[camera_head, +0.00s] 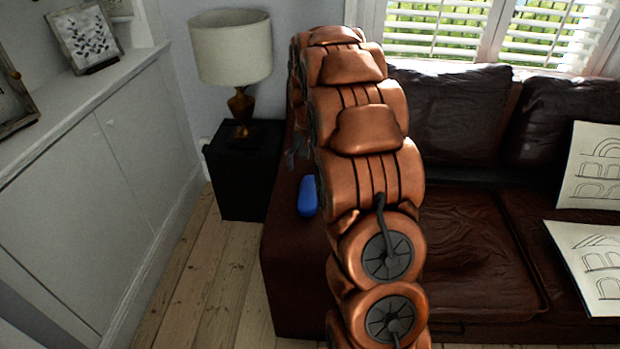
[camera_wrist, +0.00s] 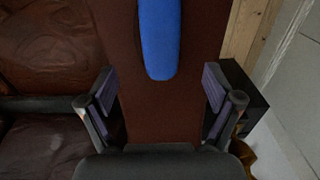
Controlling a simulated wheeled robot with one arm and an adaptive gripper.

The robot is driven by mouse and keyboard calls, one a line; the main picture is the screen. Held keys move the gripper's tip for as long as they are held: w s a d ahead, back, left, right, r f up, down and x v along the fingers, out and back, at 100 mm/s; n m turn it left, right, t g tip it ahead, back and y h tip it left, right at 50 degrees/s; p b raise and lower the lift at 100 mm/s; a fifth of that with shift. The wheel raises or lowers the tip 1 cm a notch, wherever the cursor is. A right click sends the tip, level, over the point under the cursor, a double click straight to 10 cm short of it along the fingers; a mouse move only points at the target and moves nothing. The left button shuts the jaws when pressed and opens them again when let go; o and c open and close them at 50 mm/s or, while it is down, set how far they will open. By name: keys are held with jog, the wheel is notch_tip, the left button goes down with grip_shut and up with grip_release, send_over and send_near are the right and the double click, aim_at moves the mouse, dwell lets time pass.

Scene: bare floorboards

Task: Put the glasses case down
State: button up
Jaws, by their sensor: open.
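The blue glasses case (camera_head: 307,196) lies on the brown leather sofa's arm (camera_head: 283,240), beside my copper-coloured arm. It also shows in the wrist view (camera_wrist: 160,38), at the top middle, running lengthwise along the sofa arm and cut off by the top edge. My gripper (camera_wrist: 159,90) is open, with one finger at each side of the wrist view and nothing held between the pads. The near end of the case shows slightly above the line between the fingertips. In the head view my gripper is mostly hidden behind my arm.
A black side table (camera_head: 243,170) with a lamp (camera_head: 232,50) stands left of the sofa. Drawings on paper (camera_head: 590,262) lie on the right of the sofa. A white cabinet (camera_head: 100,180) runs along the left wall. Bare floorboards (camera_head: 205,280) lie between cabinet and sofa.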

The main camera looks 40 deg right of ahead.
jog(key=s+a+r+n+g, duration=0.1)
jog(key=s+a+r+n, duration=0.15)
jog(key=s+a, duration=0.55)
jog(key=s+a+r+n+g, duration=0.15)
jog(key=s+a+r, duration=0.25)
jog(key=s+a, duration=0.4)
jog(key=s+a+f+n, duration=0.1)
jog(key=s+a, duration=0.3)
jog(key=s, duration=0.6)
jog(key=s+a+f+n, duration=0.1)
jog(key=s+a+n, duration=0.2)
jog(key=s, duration=0.7)
jog(key=shift+a+f+g, duration=0.25)
jog(key=shift+a+g, duration=0.1)
jog(key=shift+a, duration=0.25)
notch_tip(320, 180, up, 17)
jog(key=w+t+p, duration=0.1)
jog(key=p, duration=1.4)
jog(key=shift+w+p, duration=0.2)
jog(key=shift+p, duration=0.1)
